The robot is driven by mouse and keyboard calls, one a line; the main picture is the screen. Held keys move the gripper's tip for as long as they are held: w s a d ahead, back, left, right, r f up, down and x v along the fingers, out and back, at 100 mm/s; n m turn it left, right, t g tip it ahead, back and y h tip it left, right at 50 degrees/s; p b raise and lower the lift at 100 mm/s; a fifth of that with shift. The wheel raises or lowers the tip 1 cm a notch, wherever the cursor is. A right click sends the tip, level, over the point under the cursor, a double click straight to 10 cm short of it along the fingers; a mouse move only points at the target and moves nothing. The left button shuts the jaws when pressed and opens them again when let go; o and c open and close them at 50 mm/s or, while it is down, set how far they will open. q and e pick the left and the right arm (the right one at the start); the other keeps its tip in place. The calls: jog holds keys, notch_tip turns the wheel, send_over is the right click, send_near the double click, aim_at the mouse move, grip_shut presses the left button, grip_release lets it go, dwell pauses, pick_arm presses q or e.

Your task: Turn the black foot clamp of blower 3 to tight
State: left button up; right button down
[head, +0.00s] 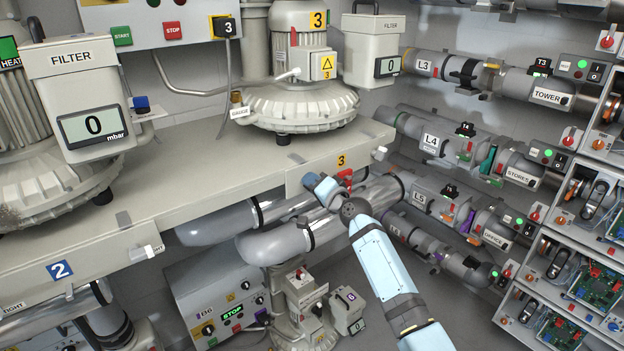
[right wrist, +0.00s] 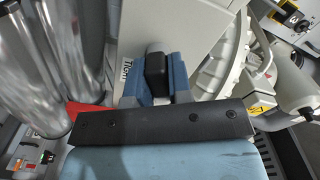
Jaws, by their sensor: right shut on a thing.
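Blower 3 (head: 300,100) stands on the cream bench, with a yellow 3 on its upper housing. My right gripper (head: 316,184) is at the bench's front face, just left of the yellow 3 plate. In the right wrist view its blue fingers (right wrist: 155,80) are shut on the black foot clamp (right wrist: 156,66), one finger on each side. A white label reading TIGHT (right wrist: 126,67) is beside the left finger. The clamp is hidden behind the gripper in the head view, and its exact angle cannot be told. My left gripper is not in view.
A red part (head: 345,175) is on the bench front close to the gripper. Thick grey pipes (head: 275,245) run just below it. The filter box (head: 372,48) stands beside the blower. Labelled pipes and a rack of circuit boards (head: 585,260) fill the right side.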

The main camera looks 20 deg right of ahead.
jog(key=m+p, duration=0.1)
jog(key=m, duration=0.3)
jog(key=shift+f, duration=0.1)
jog(key=shift+f+m+p, duration=0.1)
jog(key=shift+m+p, duration=0.45)
jog(key=shift+m, duration=0.25)
jog(key=c, duration=1.1)
grip_release()
jog(key=shift+s, duration=0.1)
jog(key=b+v, duration=0.1)
jog(key=v, duration=1.2)
jog(key=shift+s+d, duration=0.15)
jog(key=shift+s, duration=0.2)
